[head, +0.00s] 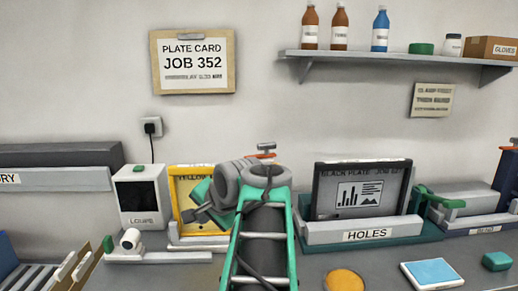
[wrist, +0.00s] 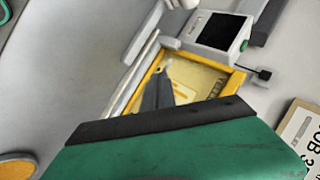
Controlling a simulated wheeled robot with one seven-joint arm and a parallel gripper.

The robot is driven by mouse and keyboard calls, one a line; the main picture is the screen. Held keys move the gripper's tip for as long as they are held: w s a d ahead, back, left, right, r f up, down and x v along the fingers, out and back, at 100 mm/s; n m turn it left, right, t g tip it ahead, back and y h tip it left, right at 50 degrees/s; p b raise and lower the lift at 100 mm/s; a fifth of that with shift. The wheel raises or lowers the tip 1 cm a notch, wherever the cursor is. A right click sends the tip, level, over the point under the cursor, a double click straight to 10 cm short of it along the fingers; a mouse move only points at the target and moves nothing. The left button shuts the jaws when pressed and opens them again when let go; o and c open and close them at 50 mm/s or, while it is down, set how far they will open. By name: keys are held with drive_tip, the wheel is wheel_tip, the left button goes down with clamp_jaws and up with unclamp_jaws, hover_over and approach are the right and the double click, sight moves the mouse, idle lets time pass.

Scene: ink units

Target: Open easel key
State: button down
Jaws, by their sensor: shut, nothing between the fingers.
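A small grey knob with an orange-red bar (head: 266,148) shows just above my arm in the head view. It may be the easel key, but I cannot tell, and its lower part is hidden by my arm. A yellow-framed plate (head: 183,184) leans upright left of my arm, partly covered by it. The yellow frame also shows in the wrist view (wrist: 238,82). My gripper (wrist: 166,66) is shut and empty, its dark fingers held in front of the yellow plate. Whether the fingertips touch the plate is unclear.
A black plate (head: 360,190) stands in a holder marked HOLES right of my arm. A white box with a dark screen (head: 139,188) stands left of the yellow plate. A blue-topped pad (head: 432,272) and an orange disc (head: 344,281) lie on the bench.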

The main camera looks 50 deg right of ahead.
drive_tip(key=s+d+r+m+t+h+p, duration=0.1)
drive_tip(key=s+d+r+m+h, duration=0.3)
drive_tip(key=s+d+r+m, duration=0.65)
drive_tip(key=n, duration=0.2)
approach(252, 156)
drive_tip(key=f, duration=0.1)
drive_tip(key=w+d+f, duration=0.2)
drive_tip(key=f, duration=0.1)
drive_tip(key=shift+w+d, duration=0.1)
drive_tip(key=shift+d, duration=0.15)
drive_tip(key=shift+w+d, duration=0.3)
drive_tip(key=shift+w, duration=0.1)
drive_tip(key=shift+w+r, duration=0.1)
drive_tip(key=shift+w+d+r+p, duration=0.1)
drive_tip(key=shift+w+p, duration=0.3)
drive_tip(key=shift+p, duration=0.25)
drive_tip(key=shift+w+d+r+p, duration=0.1)
drive_tip(key=shift+w+p, duration=0.3)
drive_tip(key=shift+p, duration=0.2)
drive_tip(key=shift+a+f, duration=0.1)
drive_tip(key=shift+f, duration=0.2)
